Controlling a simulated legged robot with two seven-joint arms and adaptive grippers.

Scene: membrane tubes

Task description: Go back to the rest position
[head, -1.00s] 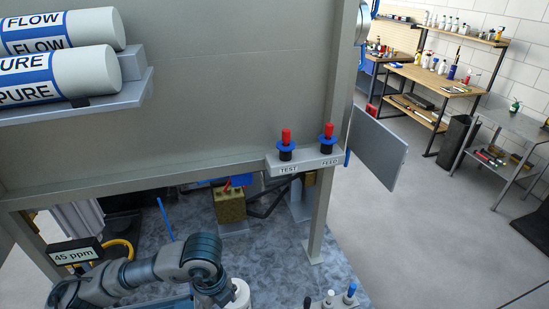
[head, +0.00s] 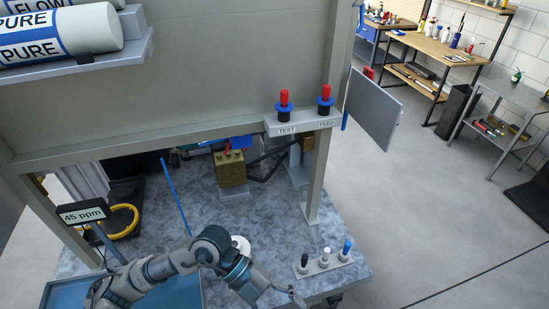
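My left arm comes in from the lower left and bends over the front of the grey mottled bench (head: 225,205). My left gripper (head: 292,294) is at the bottom of the head view, in front of a small stand with black, white and blue-topped pieces (head: 323,263). Its small dark fingers are near the picture's edge, and I cannot tell whether they are open or shut. Nothing clearly shows between them. My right gripper is not in view. Two white tubes with blue labels (head: 82,33) lie on a grey shelf (head: 95,75) at the upper left.
A bracket marked TEST and FEED (head: 302,124) carries two red-topped valves. A frame post (head: 318,175) stands right of centre. A 45 ppm display (head: 83,213) and a blue tray (head: 170,298) are at the left. The floor (head: 430,210) at the right is clear.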

